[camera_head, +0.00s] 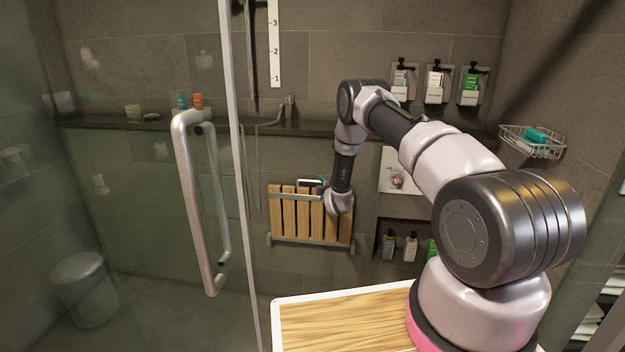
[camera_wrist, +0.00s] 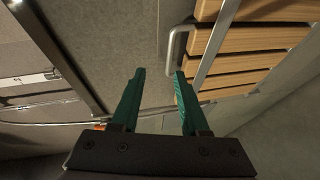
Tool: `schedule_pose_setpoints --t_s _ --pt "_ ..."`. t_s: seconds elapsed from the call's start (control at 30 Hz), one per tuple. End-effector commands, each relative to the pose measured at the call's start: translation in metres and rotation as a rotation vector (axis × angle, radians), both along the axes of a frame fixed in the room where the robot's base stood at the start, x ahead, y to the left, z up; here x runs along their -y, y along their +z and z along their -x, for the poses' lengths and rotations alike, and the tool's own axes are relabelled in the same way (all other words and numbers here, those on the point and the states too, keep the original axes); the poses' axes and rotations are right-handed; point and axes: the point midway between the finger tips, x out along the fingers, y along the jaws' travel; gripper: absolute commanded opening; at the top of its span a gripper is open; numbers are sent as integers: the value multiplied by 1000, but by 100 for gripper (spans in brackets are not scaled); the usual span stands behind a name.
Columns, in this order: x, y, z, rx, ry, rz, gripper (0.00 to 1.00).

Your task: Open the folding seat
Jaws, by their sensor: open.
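The folding seat (camera_head: 303,218) is folded up flat against the shower's back wall, with upright wooden slats in a grey metal frame. It fills the upper right of the wrist view (camera_wrist: 262,41). A grey U-shaped handle (camera_wrist: 176,42) juts from its edge; it also shows at the seat's top in the head view (camera_head: 310,182). My gripper (camera_wrist: 159,73) is open and empty, with two green fingers. The right fingertip is close to the handle's lower end; I cannot tell whether they touch. In the head view, my wrist hides most of the gripper and part of the seat.
A glass door with a long metal handle (camera_head: 184,200) stands at left. A stone ledge (camera_head: 225,126) crosses the wall above the seat. Bottles (camera_head: 410,246) fill a niche to its right. A wire basket (camera_head: 533,143) hangs at far right.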

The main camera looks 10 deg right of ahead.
Motion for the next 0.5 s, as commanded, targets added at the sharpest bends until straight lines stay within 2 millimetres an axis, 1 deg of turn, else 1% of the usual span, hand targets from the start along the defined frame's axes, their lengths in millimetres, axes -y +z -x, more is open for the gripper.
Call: schedule_pose_setpoints --t_s 0.03,0.1,0.23,0.37,0.5 --pt "-3 -11 2 8 9 21 45" --pt "-4 -19 4 16 17 38 45" --pt "-6 -22 -3 22 20 47 45" --pt "-7 -26 -23 22 20 46 45" --pt "-9 -30 -50 23 19 45 45"
